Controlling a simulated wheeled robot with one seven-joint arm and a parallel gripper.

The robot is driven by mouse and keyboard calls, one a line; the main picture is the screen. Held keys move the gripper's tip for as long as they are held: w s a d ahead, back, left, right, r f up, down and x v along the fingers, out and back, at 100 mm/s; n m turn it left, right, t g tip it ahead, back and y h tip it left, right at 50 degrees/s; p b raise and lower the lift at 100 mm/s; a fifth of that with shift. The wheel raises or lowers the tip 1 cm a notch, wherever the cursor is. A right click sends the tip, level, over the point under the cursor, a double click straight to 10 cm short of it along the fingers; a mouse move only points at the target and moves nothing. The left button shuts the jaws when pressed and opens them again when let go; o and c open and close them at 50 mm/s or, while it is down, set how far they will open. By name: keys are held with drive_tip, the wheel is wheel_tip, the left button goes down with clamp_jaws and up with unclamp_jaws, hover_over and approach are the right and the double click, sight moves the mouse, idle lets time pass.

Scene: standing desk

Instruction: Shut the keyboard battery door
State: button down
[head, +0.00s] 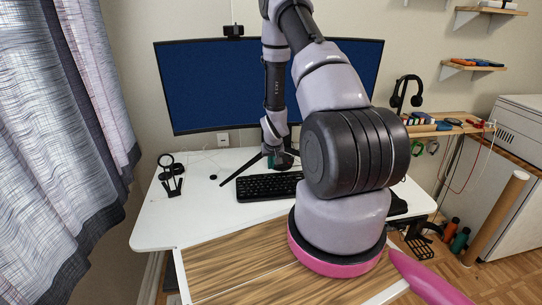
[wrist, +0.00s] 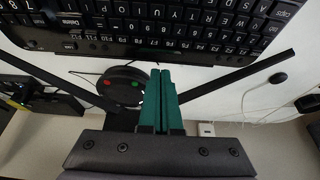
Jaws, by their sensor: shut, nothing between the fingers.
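The black keyboard (head: 268,187) lies on the white desk, below the monitor and partly hidden by my arm. In the wrist view the keyboard (wrist: 185,22) fills the top, with its function-key row and rear edge facing my gripper. I cannot make out the battery door in either view; it may be on the rear edge. My gripper (wrist: 161,72) has green fingers pressed together and empty, with the tips just short of the keyboard's rear edge. I cannot tell whether they touch it. In the head view the gripper is mostly hidden behind my arm.
The monitor (head: 210,88) stands behind, its dark splayed stand legs (wrist: 238,75) on both sides of my fingers. A round black device (wrist: 122,88) with red and green spots is beside the fingers. A black stand (head: 171,176) is at left. The desk (head: 205,215) is clear in front-left.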

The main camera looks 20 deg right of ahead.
drive_tip(key=shift+s+f, duration=0.35)
drive_tip(key=shift+f, duration=0.5)
